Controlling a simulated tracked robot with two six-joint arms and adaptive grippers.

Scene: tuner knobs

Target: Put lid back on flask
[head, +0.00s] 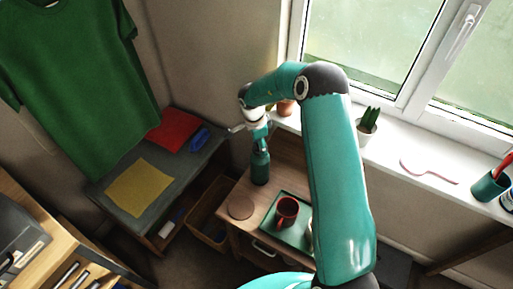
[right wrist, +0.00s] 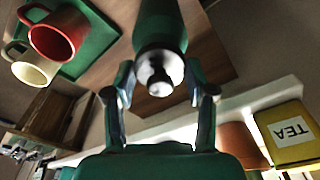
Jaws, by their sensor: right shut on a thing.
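The teal flask (head: 260,168) stands upright on the small wooden table by the window. My right gripper (head: 261,132) is directly above it, pointing down. In the right wrist view the flask (right wrist: 163,22) lies straight ahead between the fingers. My right gripper (right wrist: 160,82) is shut on the lid (right wrist: 159,72), a dark and silvery round piece with a pale knob. The lid is in line with the flask's top; I cannot tell whether it is seated or a little above. My left gripper is not in view.
A green tray (head: 272,226) with a red mug (head: 287,211) stands beside the flask, and a round brown coaster (head: 240,206) lies in front. A cream mug (right wrist: 32,66) and a yellow tea tin (right wrist: 288,132) show in the wrist view. The windowsill (head: 395,160) borders the table.

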